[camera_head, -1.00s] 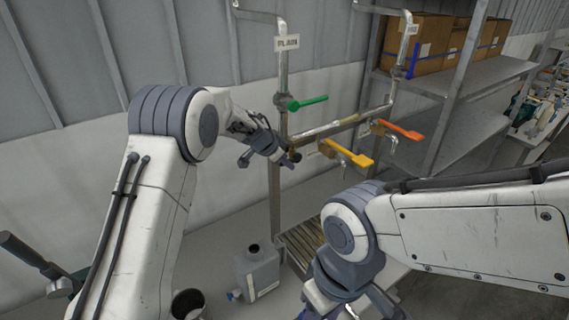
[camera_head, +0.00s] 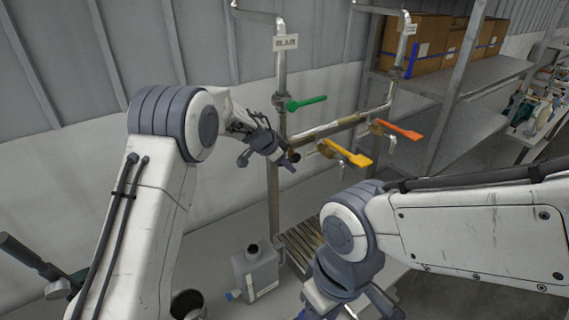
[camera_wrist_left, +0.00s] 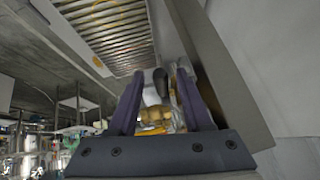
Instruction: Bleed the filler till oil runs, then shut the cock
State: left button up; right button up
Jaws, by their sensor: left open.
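My left gripper (camera_head: 266,160) is open at the left end of the horizontal pipe (camera_head: 340,127), by the upright pipe. In the left wrist view its jaws (camera_wrist_left: 160,100) stand on either side of a dark rounded knob (camera_wrist_left: 161,82) and brass-coloured parts (camera_wrist_left: 155,117); I cannot tell whether they touch. A green lever (camera_head: 307,103) is on the left upright pipe. A yellow lever (camera_head: 348,153) and an orange lever (camera_head: 398,131) are on cocks along the horizontal pipe. No running oil shows. My right gripper (camera_head: 345,304) is low in the picture, its fingertips cut off.
A grey can (camera_head: 256,273) with an open neck stands below the pipes, beside a slatted grate (camera_head: 301,243). A dark cup (camera_head: 187,303) is at the bottom left. A blue lever (camera_head: 414,61) is on the right pipe. Shelves (camera_head: 470,80) with boxes (camera_head: 420,45) stand behind.

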pick_arm(q)
jog(key=b+v, duration=0.2)
jog(key=v, duration=0.8)
jog(key=shift+r, duration=0.2)
jog(key=shift+s+a, duration=0.1)
jog(key=shift+s, duration=0.15)
jog(key=s+r+p, duration=0.2)
jog(key=s, duration=0.3)
jog(key=shift+s, duration=0.4)
